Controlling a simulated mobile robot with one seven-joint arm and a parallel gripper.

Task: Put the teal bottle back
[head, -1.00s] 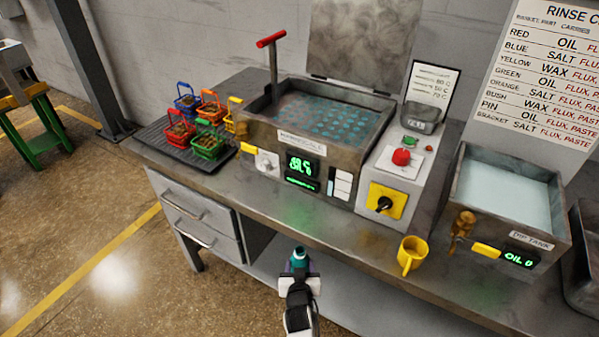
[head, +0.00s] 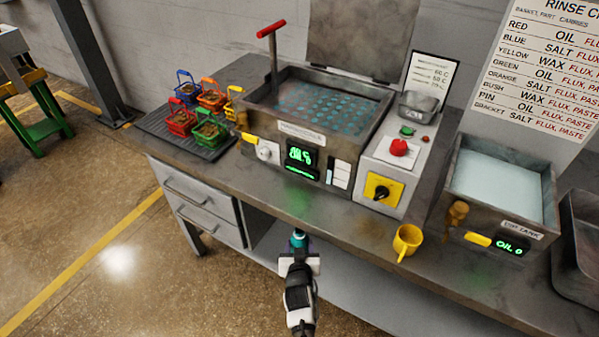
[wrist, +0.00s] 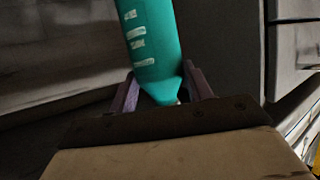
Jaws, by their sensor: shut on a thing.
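The teal bottle (head: 298,240) shows in the head view at the tip of my gripper (head: 299,259), in front of the bench's front edge. In the wrist view the teal bottle (wrist: 154,45) has white marks on its side and narrows toward the jaws. My gripper (wrist: 165,90) is shut on that narrow end, with a purple finger on each side. The bottle's far end is cut off by the top of the wrist view.
The bench (head: 330,215) carries a tank with a perforated blue plate (head: 325,108), a tray of coloured baskets (head: 190,140), a yellow mug (head: 407,241) and a dip tank (head: 505,185). Drawers (head: 200,205) are at left; a lower shelf (head: 370,290) is underneath.

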